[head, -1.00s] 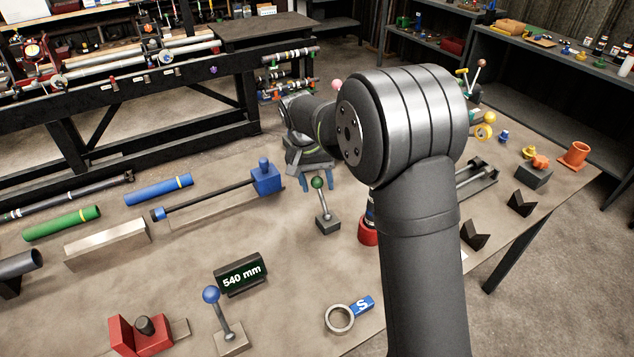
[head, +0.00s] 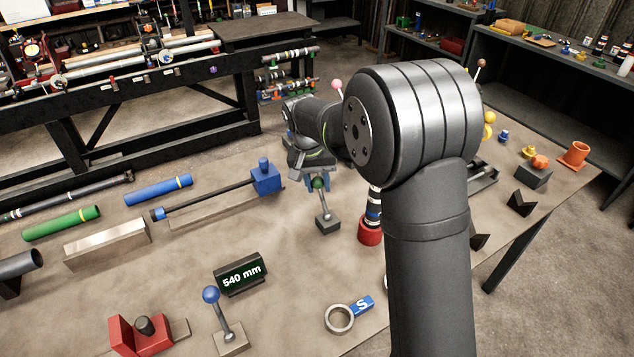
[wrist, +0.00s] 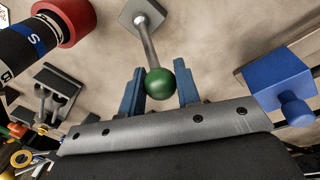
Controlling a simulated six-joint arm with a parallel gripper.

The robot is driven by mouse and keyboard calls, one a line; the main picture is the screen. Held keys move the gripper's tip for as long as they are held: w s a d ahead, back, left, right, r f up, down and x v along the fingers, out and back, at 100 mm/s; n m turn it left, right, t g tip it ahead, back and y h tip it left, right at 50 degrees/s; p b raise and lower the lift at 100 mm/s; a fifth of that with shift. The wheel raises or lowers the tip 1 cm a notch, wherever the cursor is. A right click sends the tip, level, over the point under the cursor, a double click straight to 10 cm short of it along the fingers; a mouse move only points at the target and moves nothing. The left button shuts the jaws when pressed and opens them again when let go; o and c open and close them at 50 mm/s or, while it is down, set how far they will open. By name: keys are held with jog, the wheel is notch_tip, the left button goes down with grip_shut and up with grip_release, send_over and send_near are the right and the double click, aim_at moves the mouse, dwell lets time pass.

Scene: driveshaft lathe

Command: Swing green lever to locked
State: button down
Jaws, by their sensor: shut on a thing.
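The green lever is a green ball knob (head: 318,183) on a thin grey rod that rises from a dark square base (head: 327,223) on the table. The rod looks nearly upright in the head view. In the wrist view the green ball (wrist: 159,82) sits between the two blue fingers of my gripper (wrist: 160,90), with the rod running up to the base (wrist: 142,15). My gripper (head: 318,178) is at the knob and shut on it. The far side of the knob is hidden.
A striped cylinder in a red cup (head: 370,230) stands just right of the lever. A blue slide block (head: 266,178) lies to its left. A blue-knobbed lever (head: 211,295) and a 540 mm sign (head: 241,274) stand nearer. Bare table lies in front of the base.

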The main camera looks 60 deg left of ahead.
jog(key=shift+d+r+y, duration=0.25)
jog(key=shift+d+y, duration=0.2)
jog(key=shift+y, duration=0.1)
jog(key=shift+d+r+y, duration=0.25)
jog(key=shift+d+y, duration=0.2)
jog(key=shift+y, duration=0.1)
jog(key=d+f+y, duration=0.1)
jog(key=d+y, duration=0.4)
jog(key=d, duration=0.4)
jog(key=shift+d+f+m, duration=0.25)
jog(key=shift+f+m, duration=0.05)
jog(key=shift+f, duration=0.1)
jog(key=c, duration=1.1)
grip_release()
jog(key=shift+r, duration=0.1)
